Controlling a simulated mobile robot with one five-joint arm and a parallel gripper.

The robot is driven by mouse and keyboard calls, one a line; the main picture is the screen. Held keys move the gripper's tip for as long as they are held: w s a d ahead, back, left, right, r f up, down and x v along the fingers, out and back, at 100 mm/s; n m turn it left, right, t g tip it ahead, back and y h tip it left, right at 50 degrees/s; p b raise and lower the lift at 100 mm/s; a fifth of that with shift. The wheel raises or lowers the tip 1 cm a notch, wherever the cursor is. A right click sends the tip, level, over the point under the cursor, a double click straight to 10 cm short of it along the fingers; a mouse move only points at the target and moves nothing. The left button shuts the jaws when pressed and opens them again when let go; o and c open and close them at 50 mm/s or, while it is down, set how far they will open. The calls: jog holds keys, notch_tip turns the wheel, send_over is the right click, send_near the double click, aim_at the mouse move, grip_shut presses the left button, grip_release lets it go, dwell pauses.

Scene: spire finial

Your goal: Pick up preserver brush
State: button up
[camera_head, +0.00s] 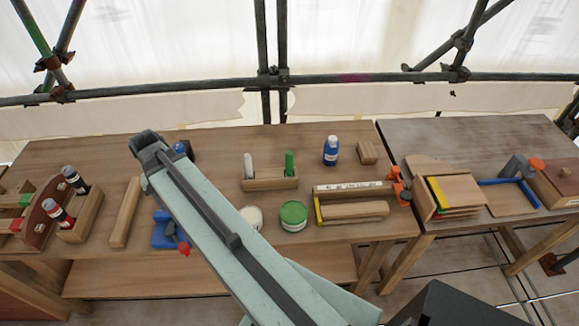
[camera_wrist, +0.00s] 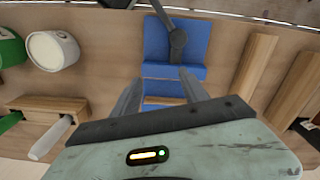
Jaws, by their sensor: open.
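I cannot tell for certain which thing is the preserver brush. A wooden holder (camera_head: 270,184) on the left table carries a white upright piece (camera_head: 249,165) and a green one (camera_head: 289,163); these also show in the wrist view as a white rod (camera_wrist: 50,139) and a green end (camera_wrist: 9,121). My gripper (camera_wrist: 160,82) is open and empty, its fingers pointing at a blue fixture (camera_wrist: 160,45) with a grey lever (camera_wrist: 177,42). A wooden strip (camera_wrist: 165,100) shows between the fingers. My arm hides part of the table in the head view.
A green-lidded tin (camera_head: 293,215) and a white tin (camera_head: 251,218) stand near the holder. A blue bottle (camera_head: 331,151) stands behind. A long wooden bar (camera_head: 125,212) lies at left. A second table (camera_head: 465,135) stands at right.

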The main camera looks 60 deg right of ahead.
aim_at(289, 152)
jog(key=s+d+r+m, duration=0.1)
jog(key=s+d+m, duration=0.5)
jog(key=d, duration=0.5)
jog(key=s+d+r+m+p, duration=0.1)
jog(key=s+d+m, duration=0.5)
jog(key=d, duration=0.6)
jog(key=s+d+r+m+p, duration=0.1)
jog(key=s+d+m, duration=0.5)
jog(key=s+d, duration=0.3)
jog(key=shift+d, duration=1.35)
notch_tip(289, 152, down, 3)
jog(key=b, duration=0.2)
jog(key=shift+b, duration=0.35)
jog(key=shift+r, duration=0.1)
notch_tip(289, 152, down, 5)
jog(key=b, duration=0.5)
jog(key=shift+s+f, duration=0.15)
jog(key=shift+f, duration=0.05)
jog(key=shift+r, duration=0.2)
grip_shut()
